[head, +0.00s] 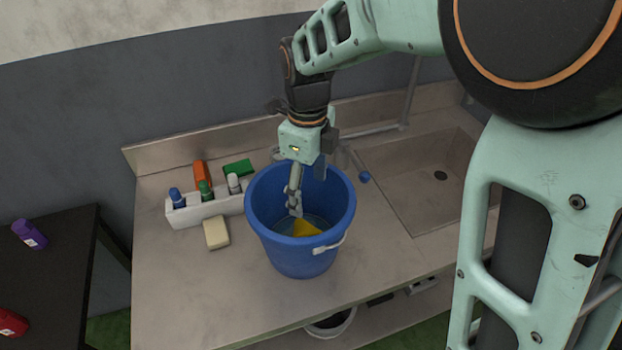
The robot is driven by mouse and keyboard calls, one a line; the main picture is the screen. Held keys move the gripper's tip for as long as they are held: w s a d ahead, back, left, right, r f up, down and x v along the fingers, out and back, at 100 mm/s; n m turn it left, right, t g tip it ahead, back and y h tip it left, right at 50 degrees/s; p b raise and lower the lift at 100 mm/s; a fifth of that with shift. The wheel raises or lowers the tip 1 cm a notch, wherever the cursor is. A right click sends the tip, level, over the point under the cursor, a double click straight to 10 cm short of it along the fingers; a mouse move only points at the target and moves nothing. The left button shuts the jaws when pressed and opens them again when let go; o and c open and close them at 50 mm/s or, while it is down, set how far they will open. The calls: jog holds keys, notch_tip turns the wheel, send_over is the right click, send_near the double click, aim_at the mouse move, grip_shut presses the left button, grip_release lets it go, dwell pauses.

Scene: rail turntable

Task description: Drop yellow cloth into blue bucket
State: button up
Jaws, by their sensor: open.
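The blue bucket (300,257) stands upright on the steel counter, left of the sink, with its white handle hanging at the front right. The yellow cloth (306,229) shows as a small patch low inside the bucket, partly hidden by the front rim. My gripper (296,208) points down into the bucket's mouth, its fingers open just above and left of the cloth. I see no cloth between the fingers, though the fingertips are small in the picture.
A white holder (207,212) with several bottles, a pale sponge (216,233), an orange item (200,173) and a green sponge (239,168) sit left of the bucket. A sink basin (425,185) lies to the right. The counter front is clear.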

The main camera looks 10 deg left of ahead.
notch_tip(320, 180, up, 5)
jog(key=p, duration=0.3)
notch_tip(320, 180, up, 12)
dwell(0.8)
